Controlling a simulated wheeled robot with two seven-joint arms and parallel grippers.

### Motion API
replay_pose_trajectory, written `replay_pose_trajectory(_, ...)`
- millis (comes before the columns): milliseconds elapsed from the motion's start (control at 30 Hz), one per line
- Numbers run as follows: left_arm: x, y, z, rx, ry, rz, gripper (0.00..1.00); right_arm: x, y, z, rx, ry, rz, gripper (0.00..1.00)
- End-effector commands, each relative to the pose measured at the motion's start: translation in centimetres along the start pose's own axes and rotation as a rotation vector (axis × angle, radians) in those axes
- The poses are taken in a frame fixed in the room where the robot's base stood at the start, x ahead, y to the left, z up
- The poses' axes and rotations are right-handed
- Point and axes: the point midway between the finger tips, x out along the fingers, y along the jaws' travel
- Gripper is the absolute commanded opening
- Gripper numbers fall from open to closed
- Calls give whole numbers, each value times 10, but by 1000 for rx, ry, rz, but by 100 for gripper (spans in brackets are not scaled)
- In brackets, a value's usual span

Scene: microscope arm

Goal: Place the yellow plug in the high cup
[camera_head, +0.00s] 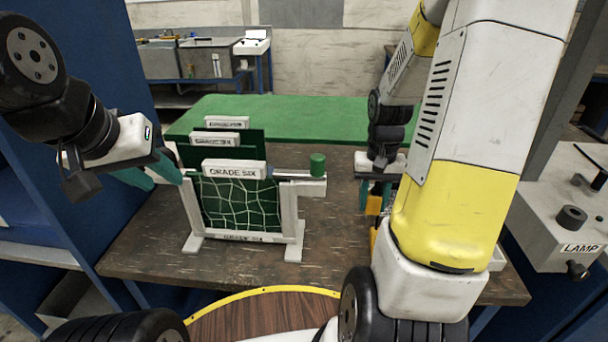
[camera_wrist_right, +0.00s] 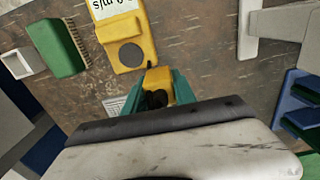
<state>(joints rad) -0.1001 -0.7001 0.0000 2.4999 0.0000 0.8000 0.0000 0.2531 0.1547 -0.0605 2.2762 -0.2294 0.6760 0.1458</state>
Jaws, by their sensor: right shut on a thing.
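The yellow plug (camera_wrist_right: 158,84) is between the teal fingers of my right gripper (camera_wrist_right: 157,92) in the right wrist view, with a dark part at its near end. In the head view my right gripper (camera_head: 375,196) points down over the table's right part, with a bit of the yellow plug (camera_head: 373,205) between its fingers. The rest is hidden by my arm. I cannot tell for certain which thing is the high cup. My left gripper (camera_head: 150,176) is empty, fingers apart, left of the frames.
White frames with green GRADE SIX panels (camera_head: 240,205) and netting stand mid-table. In the right wrist view, a yellow block with a dark disc (camera_wrist_right: 131,55) and a green brush (camera_wrist_right: 57,47) lie beyond the plug.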

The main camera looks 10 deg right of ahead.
Motion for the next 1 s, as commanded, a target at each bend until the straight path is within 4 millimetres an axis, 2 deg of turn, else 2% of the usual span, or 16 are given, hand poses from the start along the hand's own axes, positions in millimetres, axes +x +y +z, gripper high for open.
replay_pose_trajectory(500,0,0,0,0,0,0,36,12,-80,-98,-3,2,-1,0)
replay_pose_trajectory(833,0,0,0,0,0,0,36,15,-99,-121,-2,1,0,0)
replay_pose_trajectory(1000,0,0,0,0,0,0,36,42,-98,-120,-2,-3,0,0)
